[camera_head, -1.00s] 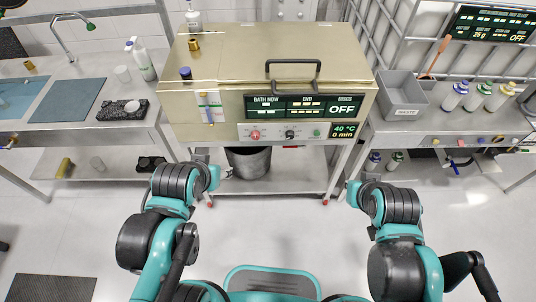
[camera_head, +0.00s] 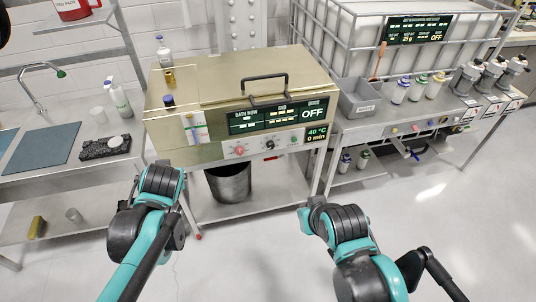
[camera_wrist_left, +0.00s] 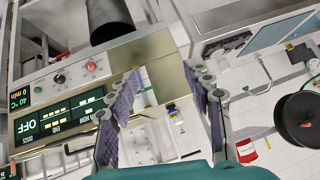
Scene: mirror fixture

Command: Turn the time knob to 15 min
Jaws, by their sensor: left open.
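The gold bath machine (camera_head: 200,90) stands in front of me. Its front strip carries a red knob (camera_head: 238,150), a black knob (camera_head: 270,145), a green button (camera_head: 294,140) and a display (camera_head: 317,133) reading 40 °C, 0 min. I cannot read the knob labels. In the left wrist view the panel is upside down, with the black knob (camera_wrist_left: 59,78) and red knob (camera_wrist_left: 90,66) left of my left gripper (camera_wrist_left: 168,82). That gripper is open and empty, touching neither knob. The head view hides its fingers. My right arm is below the machine's right side; its fingers are hidden.
A grey bin (camera_head: 230,182) stands under the machine. A sink bench (camera_head: 70,172) is at left. At right a bench holds a grey tray (camera_head: 360,98) and several bottles (camera_head: 401,90). A handle (camera_head: 264,88) stands on the lid. The floor in front is clear.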

